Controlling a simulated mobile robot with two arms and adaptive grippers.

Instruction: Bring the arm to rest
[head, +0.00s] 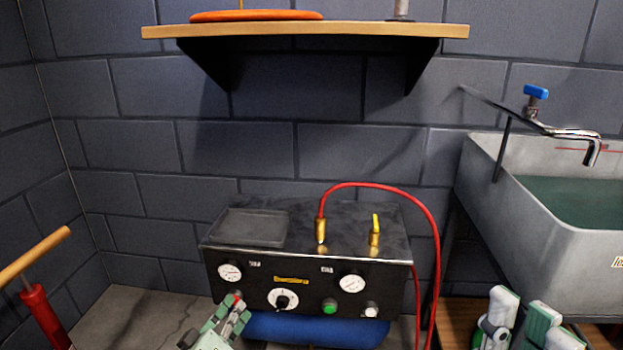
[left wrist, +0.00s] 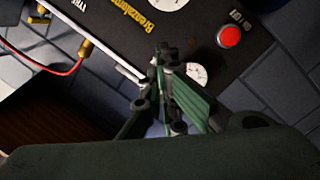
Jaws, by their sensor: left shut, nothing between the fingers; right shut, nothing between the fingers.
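My left gripper (head: 236,304) is in front of the lower left of the black compressor panel (head: 255,290) in the head view. Its fingers are shut and hold nothing. In the left wrist view, the left gripper (left wrist: 165,58) has its fingers together before the tilted panel, near a gauge (left wrist: 196,73) and a red on/off button (left wrist: 229,36). Whether the tips touch the panel I cannot tell. My right gripper (head: 518,312) is at the bottom right of the head view, below the sink. It is partly cut off by the frame edge and looks empty.
A red hose (head: 436,240) arches from a brass fitting (head: 320,231) on the compressor's top. A sink (head: 490,165) with a tap stands at right. A red pump with a wooden handle (head: 35,255) is at left. A shelf (head: 300,30) hangs above the compressor, with clear wall between.

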